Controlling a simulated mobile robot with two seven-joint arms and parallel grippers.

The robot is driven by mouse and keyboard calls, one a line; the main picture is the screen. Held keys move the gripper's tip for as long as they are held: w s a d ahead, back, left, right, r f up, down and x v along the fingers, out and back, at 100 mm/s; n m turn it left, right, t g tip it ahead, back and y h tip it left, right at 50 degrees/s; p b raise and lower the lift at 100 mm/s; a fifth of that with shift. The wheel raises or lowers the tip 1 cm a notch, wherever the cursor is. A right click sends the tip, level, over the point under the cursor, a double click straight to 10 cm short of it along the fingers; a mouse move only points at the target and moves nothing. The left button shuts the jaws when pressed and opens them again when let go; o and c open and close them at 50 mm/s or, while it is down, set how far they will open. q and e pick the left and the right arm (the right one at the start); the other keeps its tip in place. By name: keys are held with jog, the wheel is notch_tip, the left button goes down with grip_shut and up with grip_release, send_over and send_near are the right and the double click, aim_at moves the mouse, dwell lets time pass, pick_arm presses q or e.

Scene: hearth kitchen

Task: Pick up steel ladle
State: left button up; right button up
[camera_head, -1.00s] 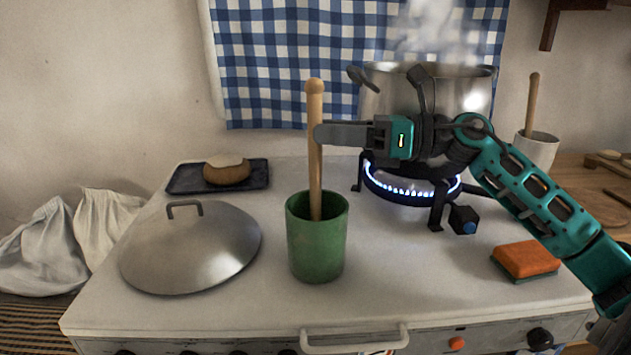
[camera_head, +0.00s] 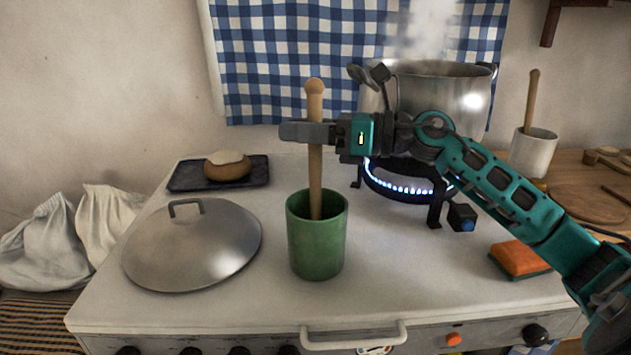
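A wooden handle with a rounded knob (camera_head: 315,170) stands nearly upright in a green cup (camera_head: 317,245) on the stove top. It may be the steel ladle's handle; its lower end is hidden inside the cup, and no steel part shows. My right gripper (camera_head: 305,132) reaches in from the right at the upper part of this handle, below the knob. Its fingers cross the handle and extend past it to the left. From this side I cannot tell whether they are closed on it. My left gripper is not in view.
A steaming steel pot (camera_head: 445,95) stands on a lit burner (camera_head: 400,188) behind my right arm. A domed metal lid (camera_head: 190,250) lies left of the cup. A dark tray (camera_head: 185,178) holds a loaf (camera_head: 228,168). An orange sponge (camera_head: 519,257) lies at right.

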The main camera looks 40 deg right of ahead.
grip_shut()
